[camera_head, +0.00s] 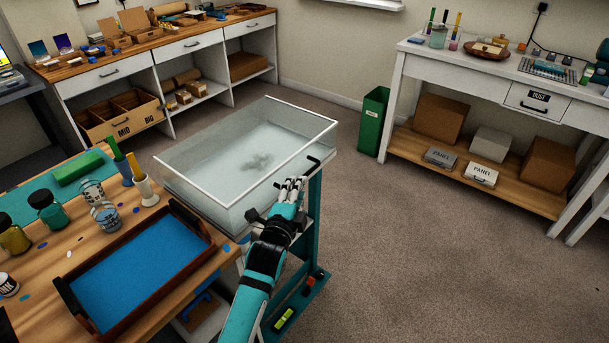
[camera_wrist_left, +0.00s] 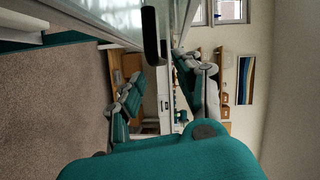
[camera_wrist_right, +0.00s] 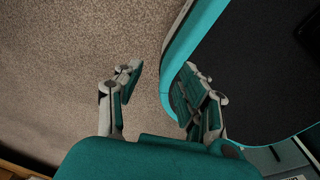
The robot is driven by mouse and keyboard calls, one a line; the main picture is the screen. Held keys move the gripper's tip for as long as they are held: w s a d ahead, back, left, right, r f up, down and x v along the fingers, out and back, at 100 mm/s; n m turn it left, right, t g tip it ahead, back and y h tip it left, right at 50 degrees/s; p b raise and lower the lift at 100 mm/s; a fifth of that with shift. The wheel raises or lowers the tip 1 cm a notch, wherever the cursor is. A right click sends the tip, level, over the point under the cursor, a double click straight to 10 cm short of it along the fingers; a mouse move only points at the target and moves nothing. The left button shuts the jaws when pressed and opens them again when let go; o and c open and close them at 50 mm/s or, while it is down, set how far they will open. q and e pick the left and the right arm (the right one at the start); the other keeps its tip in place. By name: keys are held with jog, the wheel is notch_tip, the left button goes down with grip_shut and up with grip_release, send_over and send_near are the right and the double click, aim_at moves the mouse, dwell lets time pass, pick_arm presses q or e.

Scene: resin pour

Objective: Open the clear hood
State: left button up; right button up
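The clear hood (camera_head: 215,180) is a see-through box with white edges, lying closed over a stand beside the wooden bench. A grey smudge shows through its top. Its black handle (camera_head: 314,160) sticks out on the near right side; the handle also shows in the left wrist view (camera_wrist_left: 151,38). My left gripper (camera_head: 292,188) is at that side, close to the handle. In the left wrist view its fingers (camera_wrist_left: 160,95) are apart, with nothing between the tips; contact with the handle cannot be told. My right gripper (camera_wrist_right: 155,85) is open and empty, outside the head view.
A blue-bottomed tray (camera_head: 140,270) lies on the bench at left, with cups and bottles (camera_head: 47,210) behind it. A green bin (camera_head: 374,120) stands beyond the hood. A white table (camera_head: 480,75) is at right. The carpet (camera_head: 420,260) between is clear.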

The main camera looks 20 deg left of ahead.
aim_at(305, 174)
pick_arm(q)
jog(key=w, duration=0.5)
jog(key=shift+w+a+f, duration=0.1)
jog(key=shift+w+f, duration=0.15)
jog(key=shift+w, duration=0.5)
jog(key=c, duration=0.7)
pick_arm(e)
jog(key=shift+w+a, duration=0.2)
jog(key=shift+w, duration=0.15)
jog(key=shift+w, duration=0.1)
